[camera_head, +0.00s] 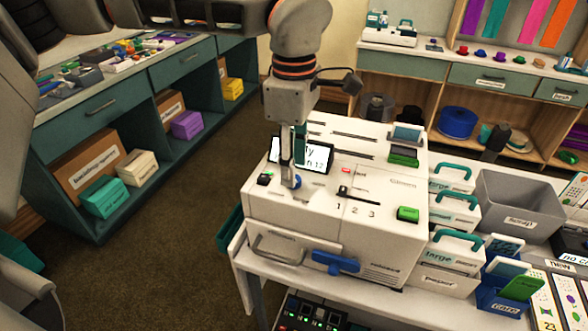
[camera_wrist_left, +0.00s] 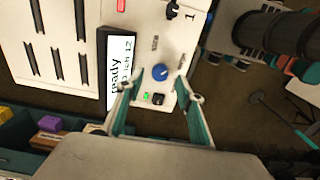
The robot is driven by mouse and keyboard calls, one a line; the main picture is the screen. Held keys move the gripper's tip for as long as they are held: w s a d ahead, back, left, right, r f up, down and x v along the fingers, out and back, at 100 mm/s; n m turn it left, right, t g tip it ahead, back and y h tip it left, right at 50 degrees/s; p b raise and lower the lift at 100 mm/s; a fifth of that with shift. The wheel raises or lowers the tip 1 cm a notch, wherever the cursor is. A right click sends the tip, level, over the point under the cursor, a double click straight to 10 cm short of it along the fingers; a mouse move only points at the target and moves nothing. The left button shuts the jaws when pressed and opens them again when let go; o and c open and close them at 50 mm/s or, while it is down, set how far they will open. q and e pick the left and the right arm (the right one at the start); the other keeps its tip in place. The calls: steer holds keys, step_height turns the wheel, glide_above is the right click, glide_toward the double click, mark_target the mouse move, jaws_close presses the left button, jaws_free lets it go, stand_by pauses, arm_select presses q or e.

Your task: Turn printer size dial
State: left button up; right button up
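The white printer (camera_head: 290,215) stands on a white table, with a lit screen (camera_head: 315,156) on its top that reads "ready" in the left wrist view (camera_wrist_left: 120,65). A round blue dial (camera_head: 296,182) sits on the printer top, in front of the screen; it also shows in the left wrist view (camera_wrist_left: 160,72). My left gripper (camera_head: 293,170) points down over the dial. Its fingers (camera_wrist_left: 160,88) are apart, one on each side of the dial, with no clear contact. I cannot tell the remaining height. My right gripper is not in view.
A black knob (camera_head: 343,192) stands by the printed numbers 1, 2, 3. A small black switch (camera_wrist_left: 158,99) and green light (camera_wrist_left: 146,97) are close to the fingers. A green button (camera_head: 408,214) is at the printer's right. A grey bin (camera_head: 515,205) stands further right.

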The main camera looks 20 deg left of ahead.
arm_select(q)
step_height(320, 180, up, 10)
steer(key=shift+f, duration=0.15)
steer(key=shift+f, duration=0.1)
stand_by(0.5)
